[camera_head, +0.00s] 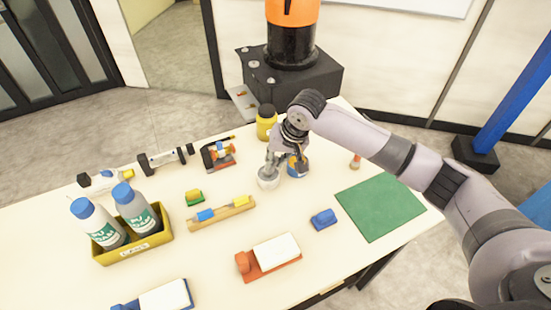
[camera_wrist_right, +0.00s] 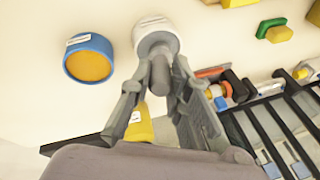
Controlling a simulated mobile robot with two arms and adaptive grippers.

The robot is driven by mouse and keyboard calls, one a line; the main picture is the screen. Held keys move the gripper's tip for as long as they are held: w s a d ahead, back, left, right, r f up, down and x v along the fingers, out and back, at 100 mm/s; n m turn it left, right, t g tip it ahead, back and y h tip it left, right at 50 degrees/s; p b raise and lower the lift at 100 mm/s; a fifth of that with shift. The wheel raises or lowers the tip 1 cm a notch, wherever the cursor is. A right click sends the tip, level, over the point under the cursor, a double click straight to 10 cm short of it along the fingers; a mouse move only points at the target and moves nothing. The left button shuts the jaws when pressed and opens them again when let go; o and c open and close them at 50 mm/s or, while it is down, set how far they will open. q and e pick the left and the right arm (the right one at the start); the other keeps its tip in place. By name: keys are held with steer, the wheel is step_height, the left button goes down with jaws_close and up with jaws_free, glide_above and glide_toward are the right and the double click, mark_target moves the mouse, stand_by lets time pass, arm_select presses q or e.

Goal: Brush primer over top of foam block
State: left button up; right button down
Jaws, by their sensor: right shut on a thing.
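My right gripper (camera_head: 276,163) points down over a small white pot (camera_head: 268,178) at the middle of the table. In the wrist view the fingers of this gripper (camera_wrist_right: 155,88) close around a thick grey handle (camera_wrist_right: 160,73), which reaches to the white pot (camera_wrist_right: 156,36). I cannot tell whether it is a brush or part of the pot. A white block on an orange base (camera_head: 276,254) lies at the front. Another white block on a blue base (camera_head: 165,298) is cut by the bottom edge. Which one is the foam block is unclear. My left gripper is not in view.
A blue can with orange contents (camera_wrist_right: 88,60) stands beside the pot. A green mat (camera_head: 385,207) lies right, with a small blue block (camera_head: 323,219) near it. A yellow bin (camera_head: 150,248) holds two bottles at left. A yellow jar (camera_head: 266,127) stands behind.

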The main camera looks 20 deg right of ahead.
steer(key=shift+s+f+p, duration=0.2)
steer(key=shift+f+p, duration=0.05)
steer(key=shift+p, duration=0.2)
stand_by(1.6)
steer(key=r+p, duration=0.2)
steer(key=shift+w+r+p, duration=0.15)
steer(key=shift+w+p, duration=0.05)
steer(key=shift+p, duration=0.15)
step_height(320, 180, up, 5)
steer(key=p, duration=0.6)
steer(key=shift+r, duration=0.1)
stand_by(0.4)
